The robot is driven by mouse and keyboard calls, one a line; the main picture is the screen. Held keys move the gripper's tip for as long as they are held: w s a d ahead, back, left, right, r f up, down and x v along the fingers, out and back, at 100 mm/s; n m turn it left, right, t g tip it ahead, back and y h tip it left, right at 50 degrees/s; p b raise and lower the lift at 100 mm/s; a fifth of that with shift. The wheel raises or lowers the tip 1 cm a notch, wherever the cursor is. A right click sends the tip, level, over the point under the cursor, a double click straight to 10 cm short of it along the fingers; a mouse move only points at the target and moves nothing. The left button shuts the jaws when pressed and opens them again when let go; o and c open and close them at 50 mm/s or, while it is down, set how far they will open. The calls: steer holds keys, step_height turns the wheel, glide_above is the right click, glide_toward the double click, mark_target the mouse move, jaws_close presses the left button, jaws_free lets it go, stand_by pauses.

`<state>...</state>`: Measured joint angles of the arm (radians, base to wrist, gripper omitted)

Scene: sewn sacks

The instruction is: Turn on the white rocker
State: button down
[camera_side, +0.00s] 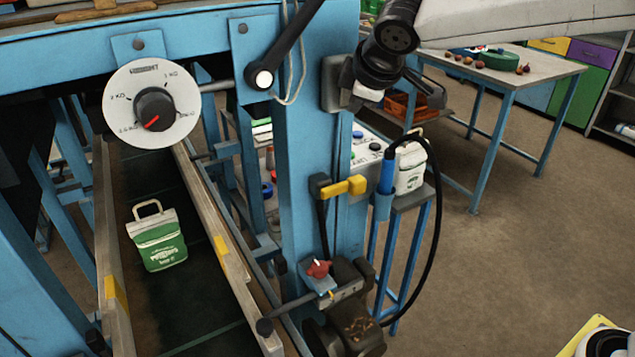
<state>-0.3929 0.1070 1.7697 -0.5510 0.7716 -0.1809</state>
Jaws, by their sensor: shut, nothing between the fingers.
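A grey box (332,84) is fixed to the right side of the blue column, high up. My gripper (352,90) is right up against this box, coming from the upper right, with its fingers shut and nothing between them. A small white patch shows by the gripper's end; I cannot tell whether it is the white rocker or part of my gripper. The rocker's face and its position are not clearly visible, as the black wrist and gripper cover that side of the box. Contact cannot be told for certain.
A black lever (288,42), a dial (152,103) with red pointer, a yellow-handled valve (343,187) and a red knob (318,268) surround the column. A green-and-white sack (157,240) lies on the dark belt. A black hose (437,220) loops at right. Open floor lies beyond.

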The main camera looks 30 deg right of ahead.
steer(key=shift+s, duration=0.1)
steer(key=shift+s+r, duration=0.1)
steer(key=shift+s, duration=0.55)
steer(key=shift+s+r, duration=0.15)
steer(key=shift+s, duration=1.1)
steer(key=shift+s+r, duration=0.15)
steer(key=shift+s, duration=1.05)
steer(key=s+d+f+m+g, duration=0.1)
steer(key=s+d+f+m, duration=0.2)
steer(key=f, duration=0.4)
steer(key=s+d+f+m+g+y, duration=0.1)
steer(key=s+d+f+m+g, duration=0.1)
steer(key=s+d+f, duration=0.3)
steer(key=s+d+f+m+g, duration=0.2)
steer(key=s+d+f+m, duration=0.2)
steer(key=f, duration=0.7)
steer(key=shift+s+d+m+y, duration=0.35)
steer(key=shift+s+m+y, duration=0.05)
steer(key=shift+s+m, duration=0.1)
